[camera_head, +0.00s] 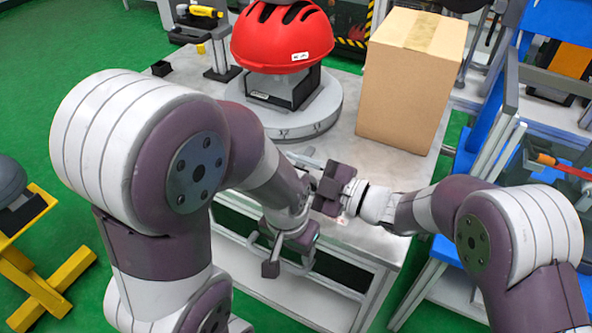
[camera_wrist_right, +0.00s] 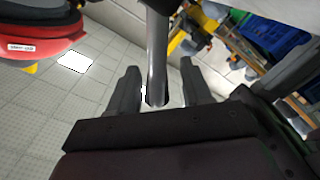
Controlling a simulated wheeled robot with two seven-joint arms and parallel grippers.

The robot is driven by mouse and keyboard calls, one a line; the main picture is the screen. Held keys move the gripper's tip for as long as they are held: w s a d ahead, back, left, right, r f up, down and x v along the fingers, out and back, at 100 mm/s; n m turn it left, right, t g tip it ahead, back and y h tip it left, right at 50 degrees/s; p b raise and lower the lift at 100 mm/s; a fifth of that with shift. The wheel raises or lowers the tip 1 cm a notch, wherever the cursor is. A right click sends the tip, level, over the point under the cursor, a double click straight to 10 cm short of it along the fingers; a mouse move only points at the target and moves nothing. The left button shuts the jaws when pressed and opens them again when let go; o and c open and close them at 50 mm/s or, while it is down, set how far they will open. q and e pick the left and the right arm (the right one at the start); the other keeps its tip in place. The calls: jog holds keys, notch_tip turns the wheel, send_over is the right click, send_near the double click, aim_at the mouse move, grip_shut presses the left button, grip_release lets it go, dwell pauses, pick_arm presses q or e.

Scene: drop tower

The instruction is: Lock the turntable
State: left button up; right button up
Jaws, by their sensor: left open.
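The turntable (camera_head: 300,122) is a round grey disc on the metal table, with a dark block and a red helmet (camera_head: 283,40) on it. The helmet also shows at the upper left of the right wrist view (camera_wrist_right: 35,36). My right gripper (camera_head: 318,186) is at the table's front, before the turntable. In the right wrist view its two fingers (camera_wrist_right: 160,85) are apart, with a grey metal bar (camera_wrist_right: 157,50) between them; gaps show beside the bar. My left gripper (camera_head: 288,262) is open and empty, low at the table's front edge. I cannot make out the turntable's lock.
A cardboard box (camera_head: 412,80) stands on the table right of the turntable. A small black holder (camera_head: 161,68) is at the table's left edge. A yellow stand (camera_head: 40,265) is at the far left. Blue racks stand at the right. My two forearms are close together.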

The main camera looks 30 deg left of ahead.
jog(key=d, duration=0.4)
jog(key=d+p, duration=0.1)
jog(key=d, duration=0.7)
jog(key=shift+s+d+p, duration=0.25)
jog(key=shift+d+p, duration=0.05)
jog(key=shift+d, duration=0.05)
